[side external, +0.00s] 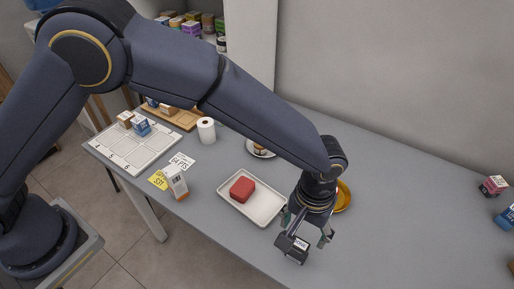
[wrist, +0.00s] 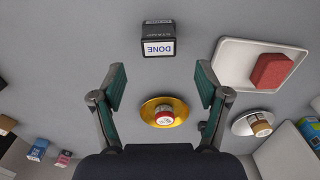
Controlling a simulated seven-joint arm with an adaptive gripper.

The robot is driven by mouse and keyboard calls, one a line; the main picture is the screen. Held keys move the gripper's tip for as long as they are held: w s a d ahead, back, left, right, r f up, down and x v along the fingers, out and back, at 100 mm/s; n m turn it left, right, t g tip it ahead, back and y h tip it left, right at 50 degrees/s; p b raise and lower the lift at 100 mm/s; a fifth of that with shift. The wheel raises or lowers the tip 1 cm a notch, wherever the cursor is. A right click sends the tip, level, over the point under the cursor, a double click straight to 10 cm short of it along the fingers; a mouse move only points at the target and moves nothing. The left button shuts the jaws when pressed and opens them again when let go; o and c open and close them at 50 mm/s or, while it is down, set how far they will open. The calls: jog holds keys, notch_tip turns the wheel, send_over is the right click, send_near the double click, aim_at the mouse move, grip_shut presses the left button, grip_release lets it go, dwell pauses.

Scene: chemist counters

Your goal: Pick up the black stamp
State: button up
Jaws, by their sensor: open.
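The black stamp (side external: 291,251) stands on the grey counter near its front edge, beside my gripper (side external: 305,231) in the side view. In the wrist view the stamp (wrist: 158,40) shows a white label reading DONE. It lies above the gap between the two green-padded fingers of my gripper (wrist: 160,82), roughly centred and beyond the fingertips. The fingers are spread wide, with nothing between them. The stamp appears apart from the fingers, though the exact gap and height cannot be told.
A white tray (side external: 262,217) with a red block (side external: 242,189) lies left of my gripper. A yellow dish (side external: 344,196) is behind it, holding a small jar (wrist: 163,116). A small box (side external: 174,182) and paper roll (side external: 206,130) stand farther left. The counter's right side is mostly clear.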

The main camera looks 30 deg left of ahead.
aim_at(300, 244)
jog(key=shift+s+f, duration=0.15)
jog(key=shift+f, duration=1.4)
jog(key=shift+s+f, duration=0.15)
jog(key=shift+f, duration=1.4)
jog(key=c, duration=1.2)
jog(key=shift+r, duration=0.1)
jog(key=shift+c, duration=0.2)
